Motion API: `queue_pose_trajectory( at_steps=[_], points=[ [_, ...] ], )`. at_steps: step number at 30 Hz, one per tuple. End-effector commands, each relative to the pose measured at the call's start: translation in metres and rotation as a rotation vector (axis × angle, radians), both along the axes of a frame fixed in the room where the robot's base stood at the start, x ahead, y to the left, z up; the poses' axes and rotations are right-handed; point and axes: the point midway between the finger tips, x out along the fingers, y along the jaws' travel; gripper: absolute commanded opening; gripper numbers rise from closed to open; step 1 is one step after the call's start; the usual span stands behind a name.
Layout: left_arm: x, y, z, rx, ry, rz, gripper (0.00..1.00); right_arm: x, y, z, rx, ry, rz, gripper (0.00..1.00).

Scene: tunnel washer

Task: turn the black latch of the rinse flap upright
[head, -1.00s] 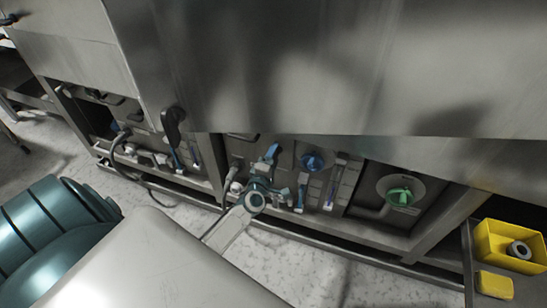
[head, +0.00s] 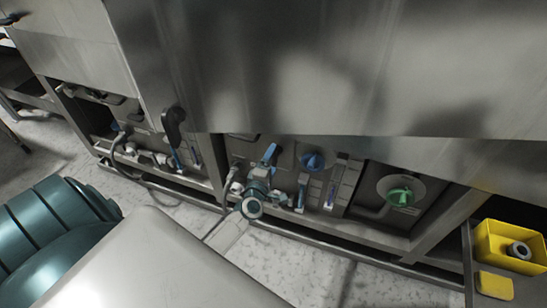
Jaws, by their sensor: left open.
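A black latch or handle (head: 173,126) hangs at the lower edge of the steel panels, left of the picture's middle. It looks close to upright, with a slight tilt. I cannot tell whether it is the rinse flap's latch. My left gripper (head: 263,174) is in front of the open lower bay, to the right of and below that handle, and apart from it. It is open; its fingertips are small and partly hidden against the valves. My right gripper is not in view.
A blue-handled valve (head: 312,161) and a green knob (head: 400,196) sit in the lower bays to the right. Hoses and blue levers fill the left bay. A yellow bin (head: 493,243) stands at the right. Steel panels overhang the bays.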

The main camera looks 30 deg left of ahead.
Motion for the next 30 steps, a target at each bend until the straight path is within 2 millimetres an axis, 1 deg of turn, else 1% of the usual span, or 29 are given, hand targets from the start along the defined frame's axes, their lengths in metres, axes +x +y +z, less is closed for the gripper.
queue_pose_trajectory(
  at_steps=[1,6,9,12,15,18,30],
  points=[
    [-0.011,-0.003,0.000,-0.001,0.003,-0.001,0.87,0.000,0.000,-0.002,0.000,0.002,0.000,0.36],
    [-0.045,-0.011,-0.002,-0.001,0.003,0.000,0.87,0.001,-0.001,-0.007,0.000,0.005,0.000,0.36],
    [-0.061,-0.014,-0.001,0.000,0.002,0.000,0.87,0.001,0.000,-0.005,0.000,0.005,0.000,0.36],
    [-0.074,-0.017,-0.001,0.001,0.001,0.000,0.87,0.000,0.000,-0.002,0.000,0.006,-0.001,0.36],
    [-0.081,-0.019,-0.001,0.000,0.001,0.000,0.87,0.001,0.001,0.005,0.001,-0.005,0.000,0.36],
    [-0.084,-0.020,0.000,-0.001,0.000,0.000,0.87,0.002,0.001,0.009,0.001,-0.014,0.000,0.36],
    [-0.084,-0.020,0.000,0.000,0.000,0.000,0.87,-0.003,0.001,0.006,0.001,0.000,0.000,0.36]
  ],
)
